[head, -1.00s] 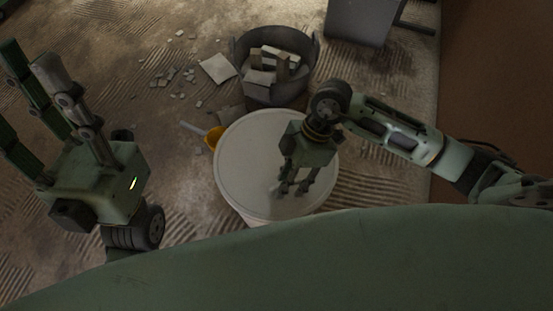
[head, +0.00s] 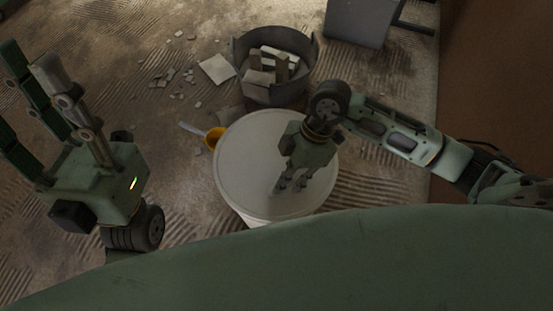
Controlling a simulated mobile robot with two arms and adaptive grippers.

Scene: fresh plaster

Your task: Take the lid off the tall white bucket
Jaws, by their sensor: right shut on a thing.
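The tall white bucket (head: 255,222) stands in front of me, seen from above. Only a sliver of its wall shows below the lid's near edge. The round pale lid (head: 245,165) covers its top, and I cannot tell whether there is a gap between them. My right gripper (head: 291,186) points down over the lid, right of its middle, and is shut on it. The exact place of the grip is hidden by the fingers. My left gripper (head: 28,68) is at the left, fingers pointing up and spread, empty and away from the bucket.
A dark grey tub (head: 275,95) with rubble stands just behind the bucket. A yellow tool (head: 213,138) with a pale handle lies left of the lid. Broken chips and a flat pale piece (head: 217,68) lie on the ridged floor. A grey box (head: 358,22) stands at the back right.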

